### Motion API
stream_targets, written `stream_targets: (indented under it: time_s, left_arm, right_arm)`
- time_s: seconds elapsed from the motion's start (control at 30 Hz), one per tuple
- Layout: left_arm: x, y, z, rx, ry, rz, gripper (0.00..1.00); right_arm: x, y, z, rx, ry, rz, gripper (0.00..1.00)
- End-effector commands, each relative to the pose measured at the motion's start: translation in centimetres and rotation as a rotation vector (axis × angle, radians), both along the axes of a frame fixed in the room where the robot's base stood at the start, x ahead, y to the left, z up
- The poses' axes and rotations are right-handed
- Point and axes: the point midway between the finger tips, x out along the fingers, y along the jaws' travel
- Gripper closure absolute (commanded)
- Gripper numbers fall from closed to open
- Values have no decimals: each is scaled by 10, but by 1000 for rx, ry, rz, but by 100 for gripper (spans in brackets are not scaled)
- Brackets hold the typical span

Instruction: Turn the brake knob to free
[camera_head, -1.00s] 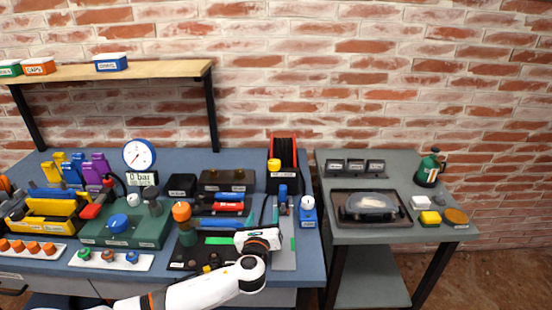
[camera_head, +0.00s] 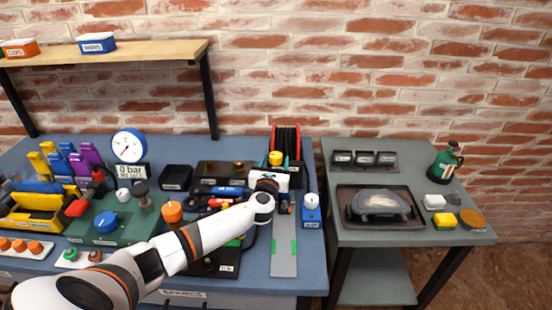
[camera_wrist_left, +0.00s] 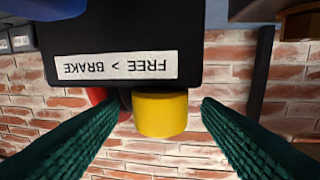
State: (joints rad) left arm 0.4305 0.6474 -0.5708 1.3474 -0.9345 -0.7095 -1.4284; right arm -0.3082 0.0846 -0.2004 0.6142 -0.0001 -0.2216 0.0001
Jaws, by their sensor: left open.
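The brake knob is a yellow cylinder (camera_head: 275,158) on the front of a black unit with red sides (camera_head: 286,141) at the back of the blue bench. In the left wrist view the yellow knob (camera_wrist_left: 160,113) sits between my two open teal fingers, with a visible gap on each side. A white label (camera_wrist_left: 115,66) reading "FREE > BRAKE" appears upside down there, on the black housing (camera_wrist_left: 240,58). My left gripper (camera_wrist_left: 164,103) is open and empty, right in front of the knob. My right gripper is out of view.
A blue box with a white knob (camera_head: 310,203) stands right of my wrist. A grey strip (camera_head: 284,255) lies below it. A black tray (camera_head: 180,177) and a dial gauge (camera_head: 129,146) are to the left. A grey side table (camera_head: 440,238) stands at right.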

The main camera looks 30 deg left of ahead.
Motion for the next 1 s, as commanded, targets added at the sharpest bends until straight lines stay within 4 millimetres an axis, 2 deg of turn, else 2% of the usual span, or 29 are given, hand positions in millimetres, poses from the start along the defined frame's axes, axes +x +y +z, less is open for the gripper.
stream_targets:
  time_s: [0.2,0.57,0.83,1.0]
  left_arm:
    - [21,9,-1,-1,0,0,42]
    - [25,10,0,-1,1,-1,42]
    - [25,10,0,0,1,-1,85]
    - [25,10,0,-1,0,8,85]
  right_arm:
    - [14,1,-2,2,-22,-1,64]
    - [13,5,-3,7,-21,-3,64]
    - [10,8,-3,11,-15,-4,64]
    - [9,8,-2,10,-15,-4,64]
